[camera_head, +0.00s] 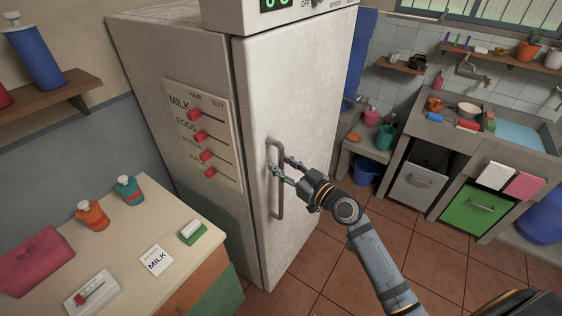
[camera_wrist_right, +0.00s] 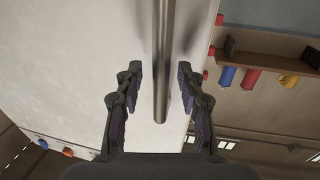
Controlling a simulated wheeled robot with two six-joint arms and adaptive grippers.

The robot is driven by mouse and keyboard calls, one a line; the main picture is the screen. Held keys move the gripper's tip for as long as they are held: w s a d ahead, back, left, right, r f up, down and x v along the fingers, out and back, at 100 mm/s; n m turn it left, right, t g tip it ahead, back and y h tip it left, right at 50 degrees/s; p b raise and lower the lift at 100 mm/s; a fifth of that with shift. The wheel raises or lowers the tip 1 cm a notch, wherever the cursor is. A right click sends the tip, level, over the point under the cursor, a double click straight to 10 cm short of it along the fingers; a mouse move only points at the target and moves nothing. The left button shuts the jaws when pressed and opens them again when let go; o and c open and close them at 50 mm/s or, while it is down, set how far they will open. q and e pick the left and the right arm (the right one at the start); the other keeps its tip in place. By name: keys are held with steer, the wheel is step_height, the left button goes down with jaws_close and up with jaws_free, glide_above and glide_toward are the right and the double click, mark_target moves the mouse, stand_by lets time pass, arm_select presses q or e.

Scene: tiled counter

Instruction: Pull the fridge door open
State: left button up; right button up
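The tall off-white fridge (camera_head: 180,75) stands in the middle of the head view. Its door (camera_head: 290,90) looks shut. A grey vertical bar handle (camera_head: 279,205) is on the door, near its left edge. My right gripper (camera_head: 281,165) is at the upper part of the handle. In the right wrist view the handle (camera_wrist_right: 165,45) runs between the two fingers of my right gripper (camera_wrist_right: 158,69). The fingers are apart, with a visible gap on both sides of the bar. My left gripper is not in view.
A counter (camera_head: 125,235) with bottles, a pink box (camera_head: 35,260) and a milk card (camera_head: 156,260) stands left of the fridge. A sink unit (camera_head: 470,145) and a blue bucket (camera_head: 366,170) are on the right. The tiled floor (camera_head: 345,250) before the door is clear.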

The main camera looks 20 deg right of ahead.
steer(key=shift+w+a, duration=0.25)
steer(key=shift+w, duration=0.05)
jaws_close()
steer(key=shift+f, duration=0.1)
stand_by(0.6)
